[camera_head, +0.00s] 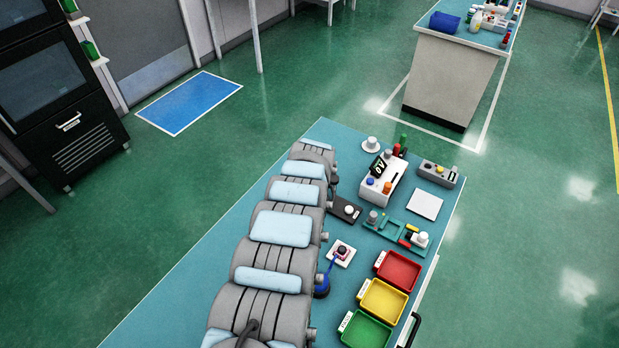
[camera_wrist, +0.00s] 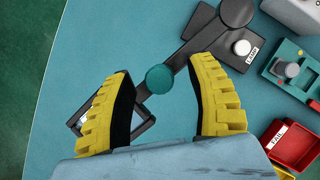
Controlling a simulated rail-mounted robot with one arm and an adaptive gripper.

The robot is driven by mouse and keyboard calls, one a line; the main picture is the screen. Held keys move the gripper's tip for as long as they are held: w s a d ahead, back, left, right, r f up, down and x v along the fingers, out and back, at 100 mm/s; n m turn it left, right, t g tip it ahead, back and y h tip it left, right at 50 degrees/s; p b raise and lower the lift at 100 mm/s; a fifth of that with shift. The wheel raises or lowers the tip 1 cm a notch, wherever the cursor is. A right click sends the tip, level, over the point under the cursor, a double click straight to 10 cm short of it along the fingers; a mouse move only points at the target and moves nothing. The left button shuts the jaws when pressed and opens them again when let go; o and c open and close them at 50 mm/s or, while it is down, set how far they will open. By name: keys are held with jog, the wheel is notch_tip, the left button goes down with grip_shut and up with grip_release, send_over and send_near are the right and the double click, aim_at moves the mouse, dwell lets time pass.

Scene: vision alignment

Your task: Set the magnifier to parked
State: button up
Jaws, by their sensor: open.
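The magnifier shows in the wrist view as a dark jointed arm (camera_wrist: 190,52) running from a round post top (camera_wrist: 236,12) down to the left. It carries a round teal knob (camera_wrist: 158,78) and a square dark frame (camera_wrist: 146,124) at its lower left end. My gripper (camera_wrist: 163,66) is open, with yellow ribbed fingers on either side of the knob; contact cannot be told. The left finger hides part of the frame. The black base (camera_wrist: 221,44) has a white button (camera_wrist: 242,48) and a LAMP label. In the head view the base (camera_head: 346,210) shows, but my arm hides the rest.
Red (camera_head: 398,271), yellow (camera_head: 383,302) and green (camera_head: 367,332) trays stand along the table's right side. A teal fixture (camera_head: 392,229), a white pad (camera_head: 425,204) and a white block with coloured knobs (camera_head: 382,184) stand beyond. The table left of my arm is clear.

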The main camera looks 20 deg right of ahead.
jog(key=v, duration=1)
jog(key=shift+r, duration=0.4)
jog(key=shift+s, duration=0.1)
dwell(0.4)
